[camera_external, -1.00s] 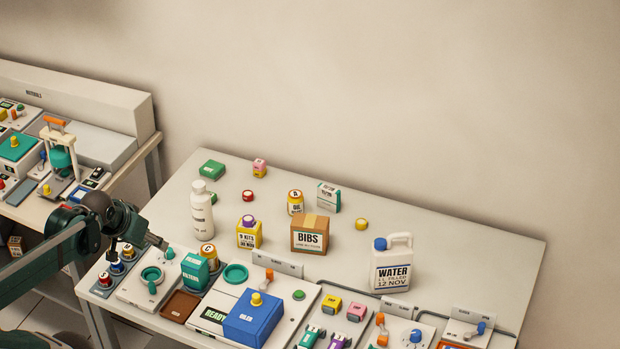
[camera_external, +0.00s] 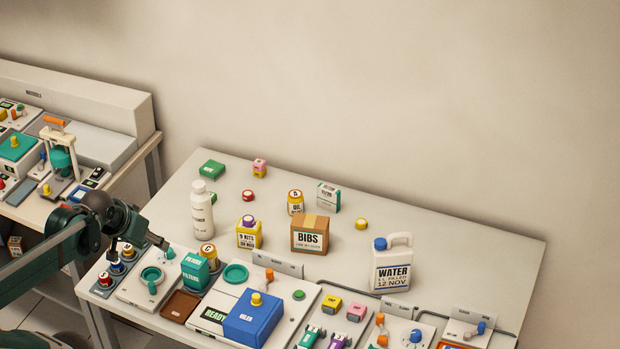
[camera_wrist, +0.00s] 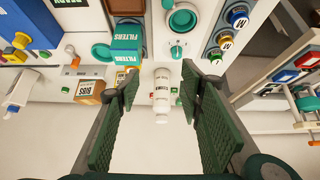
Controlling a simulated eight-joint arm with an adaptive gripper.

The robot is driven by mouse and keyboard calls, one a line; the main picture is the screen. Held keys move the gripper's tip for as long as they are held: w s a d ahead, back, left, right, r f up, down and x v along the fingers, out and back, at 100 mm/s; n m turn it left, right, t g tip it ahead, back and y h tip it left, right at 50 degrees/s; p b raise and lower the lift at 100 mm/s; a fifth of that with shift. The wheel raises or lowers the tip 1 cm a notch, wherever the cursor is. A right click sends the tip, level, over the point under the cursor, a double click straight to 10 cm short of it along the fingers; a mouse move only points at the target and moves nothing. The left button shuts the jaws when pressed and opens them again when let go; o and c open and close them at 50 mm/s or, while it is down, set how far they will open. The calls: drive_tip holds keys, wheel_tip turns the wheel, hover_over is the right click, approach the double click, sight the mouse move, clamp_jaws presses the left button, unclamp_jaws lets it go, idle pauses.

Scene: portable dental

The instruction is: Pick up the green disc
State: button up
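A flat green disc (camera_external: 236,273) lies on the white panel near the front of the table, just right of the green FILTERS box (camera_external: 195,272). In the wrist view the disc (camera_wrist: 101,52) is at upper left, partly hidden by the FILTERS box (camera_wrist: 126,45). My gripper (camera_external: 162,244) is above the table's left end, left of the disc and apart from it. In the wrist view its two green fingers (camera_wrist: 160,85) are spread wide. A white bottle (camera_wrist: 161,97) shows between them but stands on the table beyond, so the gripper is empty.
The white bottle (camera_external: 202,212) stands upright behind the panel. The BIBS box (camera_external: 310,235) and WATER jug (camera_external: 391,265) stand farther right. The table's back right is clear.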

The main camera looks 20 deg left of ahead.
drive_tip(key=w+d+r+n+g+p, duration=0.2)
drive_tip(key=w+d+r+n+p, duration=0.3)
drive_tip(key=w+r, duration=0.5)
drive_tip(key=w+d+n+g+h+p, duration=0.1)
drive_tip(key=w+d+n+p, duration=0.15)
drive_tip(key=w+d, duration=0.5)
drive_tip(key=w+d+n+g+p, duration=0.1)
drive_tip(key=w+d+n, duration=0.3)
drive_tip(key=w, duration=0.6)
drive_tip(key=w+d+f+n+g+p, duration=0.1)
drive_tip(key=w+d+f+n+p, duration=0.15)
drive_tip(key=w+d, duration=0.4)
drive_tip(key=w+d+f+n+p, duration=0.1)
drive_tip(key=w+d+f+n, duration=0.2)
drive_tip(key=d, duration=0.6)
drive_tip(key=w+d+f+n+p, duration=0.1)
drive_tip(key=w+d+f, duration=0.1)
drive_tip(key=d+f, duration=0.2)
drive_tip(key=w+d+f+n+g+p, duration=0.1)
drive_tip(key=w+d+f, duration=0.1)
drive_tip(key=d+f, duration=0.2)
drive_tip(key=w+d+f+n+g+y+p, duration=0.1)
drive_tip(key=w+d+f+n+p, duration=0.1)
drive_tip(key=d+f, duration=0.2)
drive_tip(key=shift+d+f, duration=0.15)
drive_tip(key=shift+d, duration=0.5)
drive_tip(key=shift+d+f, duration=0.15)
drive_tip(key=shift+d, duration=0.5)
drive_tip(key=shift+d+f, duration=0.3)
drive_tip(key=shift+f, duration=0.05)
